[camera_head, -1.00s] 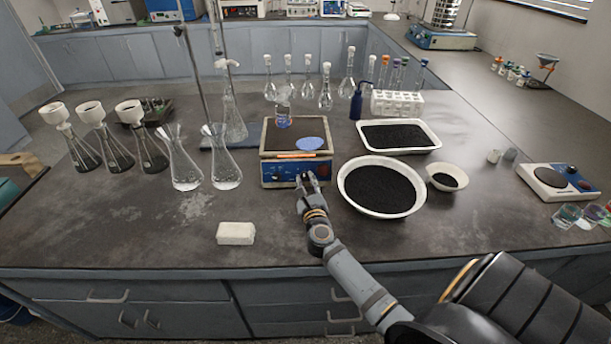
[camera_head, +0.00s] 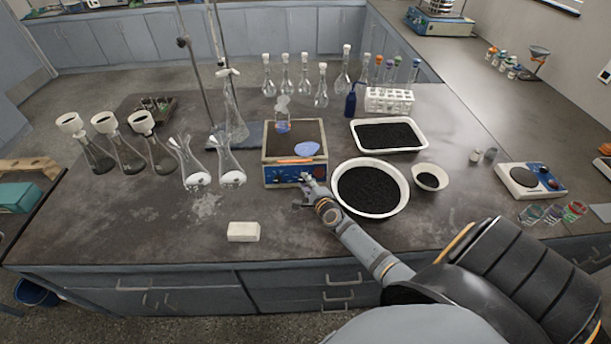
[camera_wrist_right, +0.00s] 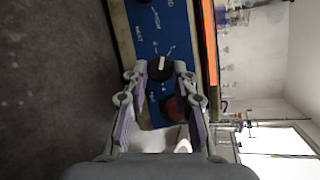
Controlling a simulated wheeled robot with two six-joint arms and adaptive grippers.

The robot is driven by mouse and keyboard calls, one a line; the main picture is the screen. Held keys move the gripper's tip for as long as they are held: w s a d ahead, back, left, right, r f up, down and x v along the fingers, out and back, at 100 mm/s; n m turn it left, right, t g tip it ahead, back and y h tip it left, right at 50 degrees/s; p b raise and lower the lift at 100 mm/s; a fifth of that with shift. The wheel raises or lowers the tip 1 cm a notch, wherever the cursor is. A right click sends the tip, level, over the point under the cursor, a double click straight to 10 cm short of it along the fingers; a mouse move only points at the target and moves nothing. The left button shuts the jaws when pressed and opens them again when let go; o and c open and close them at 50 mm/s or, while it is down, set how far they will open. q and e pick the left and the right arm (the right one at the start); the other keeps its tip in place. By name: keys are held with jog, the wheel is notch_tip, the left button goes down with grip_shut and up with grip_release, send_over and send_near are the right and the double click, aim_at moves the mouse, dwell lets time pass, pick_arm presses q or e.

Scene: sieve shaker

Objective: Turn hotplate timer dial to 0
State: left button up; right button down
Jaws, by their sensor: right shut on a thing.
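The hotplate (camera_head: 280,176) stands mid-bench, with a dark top and a blue front panel. In the right wrist view, the blue panel (camera_wrist_right: 150,32) shows sideways with white markings. A black dial (camera_wrist_right: 158,68) with a white pointer line sits between the fingertips of my right gripper (camera_wrist_right: 159,74), which is shut on it. The markings are too small to read surely. A dark red knob (camera_wrist_right: 176,109) shows between the fingers. In the head view, my right gripper (camera_head: 306,184) is at the panel's right part and hides it there. My left gripper is not in view.
A small glass vessel (camera_head: 282,126) and a blue disc (camera_head: 307,149) are on the hotplate. A white bowl of black grains (camera_head: 399,209) stands close right of my gripper. Flasks (camera_head: 231,178) stand to the left. A white block (camera_head: 243,232) lies in front.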

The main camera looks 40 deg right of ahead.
jog(key=n+p, duration=0.1)
jog(key=n+g+p, duration=0.1)
jog(key=p, duration=0.1)
jog(key=shift+r+n+y, duration=0.3)
jog(key=shift+r+n, duration=0.05)
jog(key=shift+n, duration=0.05)
jog(key=shift+f+n+g+p, duration=0.15)
jog(key=shift+n+g+p, duration=0.15)
jog(key=shift+n+p, duration=0.5)
jog(key=c, duration=1.1)
grip_release()
jog(key=shift+w, duration=0.1)
jog(key=shift+o, duration=0.2)
